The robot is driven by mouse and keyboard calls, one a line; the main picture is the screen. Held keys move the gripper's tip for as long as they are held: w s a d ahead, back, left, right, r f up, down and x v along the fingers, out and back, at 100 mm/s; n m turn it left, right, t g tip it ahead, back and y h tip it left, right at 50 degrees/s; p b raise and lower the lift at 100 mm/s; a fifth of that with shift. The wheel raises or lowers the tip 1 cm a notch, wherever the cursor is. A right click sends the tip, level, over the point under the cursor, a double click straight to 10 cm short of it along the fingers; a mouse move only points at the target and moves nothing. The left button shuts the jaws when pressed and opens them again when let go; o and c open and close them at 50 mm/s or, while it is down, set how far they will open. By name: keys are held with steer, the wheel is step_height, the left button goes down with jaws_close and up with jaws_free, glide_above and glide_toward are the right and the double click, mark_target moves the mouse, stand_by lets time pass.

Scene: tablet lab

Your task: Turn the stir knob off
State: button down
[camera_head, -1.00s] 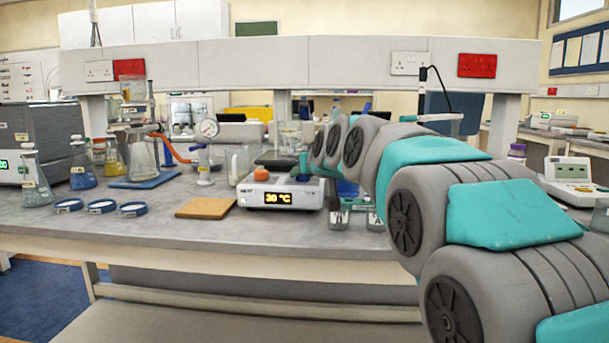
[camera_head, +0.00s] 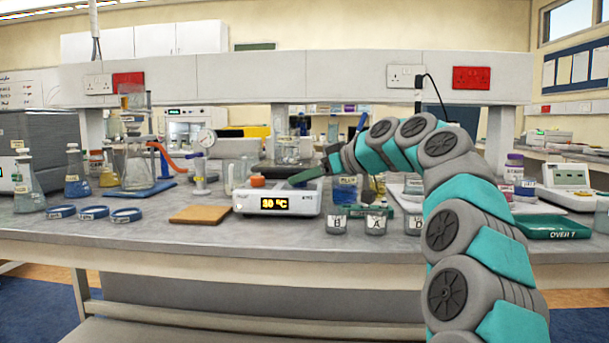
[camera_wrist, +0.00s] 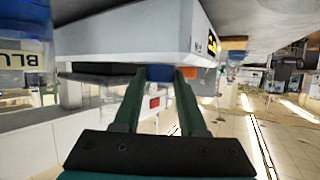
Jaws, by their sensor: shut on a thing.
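The white hotplate stirrer (camera_head: 310,201) stands at the bench front with a lit yellow display (camera_head: 275,203), apparently reading 30 °C. An orange knob (camera_head: 257,181) sits at its left top. My gripper (camera_head: 296,180) is at the right part of its top in the head view, fingers pointing left and slightly down. In the wrist view my gripper (camera_wrist: 159,76) is shut on a blue knob (camera_wrist: 160,73) beside the white housing (camera_wrist: 125,35). The fingers hide the blue knob in the head view. Its pointer and markings cannot be read.
A wooden board (camera_head: 201,214) lies left of the stirrer. Small labelled containers, B (camera_head: 337,224) and A (camera_head: 376,224), stand close on its right. A green tray (camera_head: 553,228) is farther right. Bare bench lies in front.

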steer(key=shift+w+d+r+n+g+y+p, duration=0.1)
steer(key=shift+w+n+g+y+p, duration=0.15)
steer(key=shift+n+g+y+p, duration=0.75)
steer(key=shift+n+g+h+p, duration=0.3)
steer(key=shift+g+p, duration=0.1)
steer(key=shift+p, duration=0.5)
steer(key=shift+g, duration=0.3)
steer(key=shift+c, duration=2.3)
jaws_free()
steer(key=v, duration=0.7)
steer(key=shift+d, duration=0.3)
steer(key=shift+s, duration=0.15)
